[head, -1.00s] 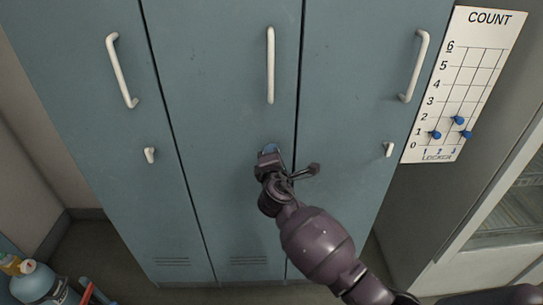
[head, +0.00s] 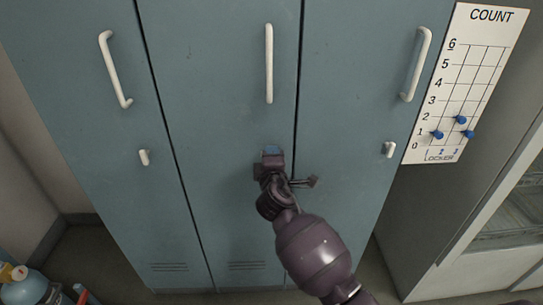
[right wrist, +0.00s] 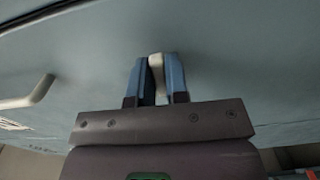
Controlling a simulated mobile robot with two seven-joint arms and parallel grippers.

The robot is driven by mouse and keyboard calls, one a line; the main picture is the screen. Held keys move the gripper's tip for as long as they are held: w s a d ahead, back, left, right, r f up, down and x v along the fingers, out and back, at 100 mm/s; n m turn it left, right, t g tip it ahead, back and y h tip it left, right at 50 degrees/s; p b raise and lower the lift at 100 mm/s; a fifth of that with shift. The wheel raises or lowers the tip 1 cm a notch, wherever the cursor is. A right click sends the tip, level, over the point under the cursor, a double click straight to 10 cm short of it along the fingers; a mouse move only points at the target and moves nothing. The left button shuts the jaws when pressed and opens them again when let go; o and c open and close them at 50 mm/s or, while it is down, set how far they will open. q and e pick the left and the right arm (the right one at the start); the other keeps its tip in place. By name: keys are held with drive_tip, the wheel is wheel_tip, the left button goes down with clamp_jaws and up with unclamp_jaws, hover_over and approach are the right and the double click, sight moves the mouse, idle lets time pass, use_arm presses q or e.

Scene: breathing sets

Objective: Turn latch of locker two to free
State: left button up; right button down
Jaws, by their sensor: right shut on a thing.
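The middle locker door (head: 220,100), which I take as locker two, is closed and blue-grey with a long pale upright handle (head: 269,64). My right gripper (head: 271,150) is at this door below the handle, where its latch sits. In the right wrist view the blue fingers (right wrist: 156,80) are shut on a small pale latch (right wrist: 156,66), one finger on each side. In the head view my gripper hides the latch, so I cannot tell its turn. My left gripper is not in view.
The left and right lockers have small pale latches (head: 144,157) (head: 390,150), both roughly upright. A COUNT board (head: 460,85) with blue pegs hangs at the right, beside a glass-fronted cabinet (head: 505,220). A blue cylinder (head: 27,287) stands at the lower left.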

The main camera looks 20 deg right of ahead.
drive_tip(key=c, duration=1.1)
unclamp_jaws()
drive_tip(key=v, duration=1)
drive_tip(key=shift+s+a+p, duration=0.1)
drive_tip(key=shift+s+p, duration=0.25)
drive_tip(key=shift+s, duration=0.05)
